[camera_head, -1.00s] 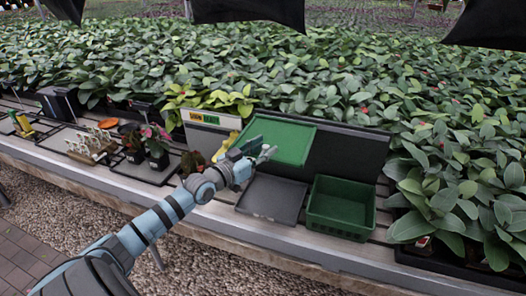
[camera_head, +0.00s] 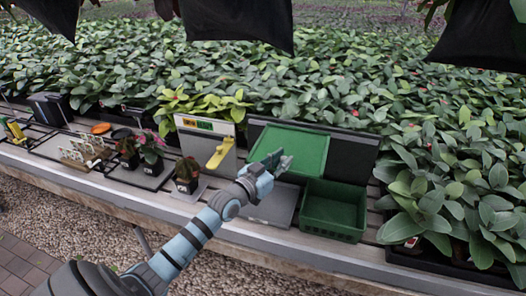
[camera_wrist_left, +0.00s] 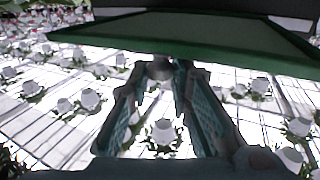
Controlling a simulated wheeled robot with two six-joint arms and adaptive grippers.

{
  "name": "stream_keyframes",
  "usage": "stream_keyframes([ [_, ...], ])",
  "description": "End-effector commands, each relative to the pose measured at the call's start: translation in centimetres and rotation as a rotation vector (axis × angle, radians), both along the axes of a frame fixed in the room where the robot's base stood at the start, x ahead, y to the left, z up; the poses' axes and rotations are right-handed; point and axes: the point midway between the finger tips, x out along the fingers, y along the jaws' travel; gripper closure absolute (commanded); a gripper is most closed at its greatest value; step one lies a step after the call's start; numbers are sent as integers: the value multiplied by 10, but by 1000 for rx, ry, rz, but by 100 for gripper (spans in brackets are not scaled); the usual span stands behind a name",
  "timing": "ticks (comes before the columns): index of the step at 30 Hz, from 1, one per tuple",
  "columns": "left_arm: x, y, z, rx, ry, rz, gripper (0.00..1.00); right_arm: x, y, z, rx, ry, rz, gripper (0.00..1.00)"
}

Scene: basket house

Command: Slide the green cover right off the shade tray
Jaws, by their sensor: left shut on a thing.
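The green cover (camera_head: 302,152) is a flat panel, tilted up at the back, in front of the dark shade tray (camera_head: 352,158), whose right part shows bare. My left gripper (camera_head: 276,164) is at the cover's lower left edge. In the left wrist view the cover's underside (camera_wrist_left: 190,36) fills the top, and my left gripper (camera_wrist_left: 168,72) is shut on a small grey knob (camera_wrist_left: 160,68) just below the cover's edge. The knob is partly hidden by the fingers. My right gripper is not in view.
A green crate (camera_head: 334,208) stands in front of the tray, with a flat grey tray (camera_head: 272,206) left of it. Dense leafy plants (camera_head: 455,190) border the right. Dark sheets hang above.

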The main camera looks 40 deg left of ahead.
Motion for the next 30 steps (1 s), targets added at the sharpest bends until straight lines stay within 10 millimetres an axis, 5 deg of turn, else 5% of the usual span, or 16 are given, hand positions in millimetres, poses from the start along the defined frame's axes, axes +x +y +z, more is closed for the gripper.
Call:
stream_keyframes([
  [9, 31, -91, 1, -7, 4, -2, 100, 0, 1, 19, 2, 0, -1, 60],
  [15, 46, -132, 0, -3, 4, -2, 100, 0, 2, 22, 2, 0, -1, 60],
  [21, 53, -151, -1, 0, 4, -1, 100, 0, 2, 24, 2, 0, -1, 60],
  [30, 54, -156, -2, 0, 4, -1, 100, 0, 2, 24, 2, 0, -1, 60],
])
